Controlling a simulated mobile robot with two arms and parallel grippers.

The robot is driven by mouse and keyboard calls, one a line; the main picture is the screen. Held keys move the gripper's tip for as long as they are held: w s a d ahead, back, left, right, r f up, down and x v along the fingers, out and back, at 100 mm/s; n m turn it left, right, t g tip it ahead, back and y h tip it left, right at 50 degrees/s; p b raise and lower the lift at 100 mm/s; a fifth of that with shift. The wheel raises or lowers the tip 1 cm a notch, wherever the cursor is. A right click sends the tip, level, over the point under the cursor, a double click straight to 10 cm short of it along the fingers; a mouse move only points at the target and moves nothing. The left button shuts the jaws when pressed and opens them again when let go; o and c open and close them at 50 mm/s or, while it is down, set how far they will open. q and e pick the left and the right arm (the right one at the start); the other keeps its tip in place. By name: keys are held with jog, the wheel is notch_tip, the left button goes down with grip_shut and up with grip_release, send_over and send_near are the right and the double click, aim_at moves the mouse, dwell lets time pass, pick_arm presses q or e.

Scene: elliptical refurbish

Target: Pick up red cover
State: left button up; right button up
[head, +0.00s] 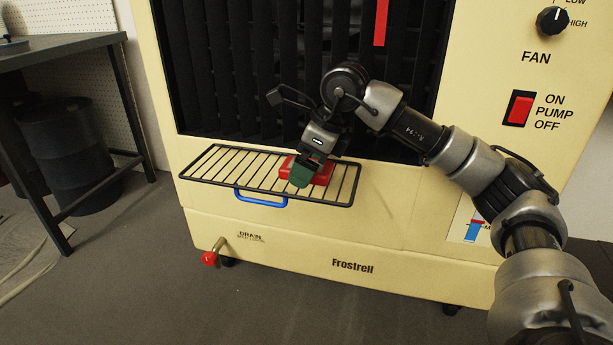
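A red block-like piece (322,176), which looks like the red cover, lies on the wire rack (225,170) at the front of the cream machine. My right gripper (301,176) comes down from above, its green fingertips over the left part of the red piece. The gripper and fingers hide some of the piece. I cannot tell whether the fingers are closed on it or only in front of it. My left gripper is not in view.
The rack has a blue handle (261,198) at its front edge. Below it is a drain tap with a red knob (209,258). Dark slats (225,70) stand behind the rack. A metal table (70,42) and dark barrels (68,150) are at the left. The front floor is clear.

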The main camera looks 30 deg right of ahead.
jog(key=shift+f, duration=0.1)
dwell(0.4)
jog(key=shift+c, duration=0.7)
jog(key=c, duration=0.9)
jog(key=shift+c, duration=0.6)
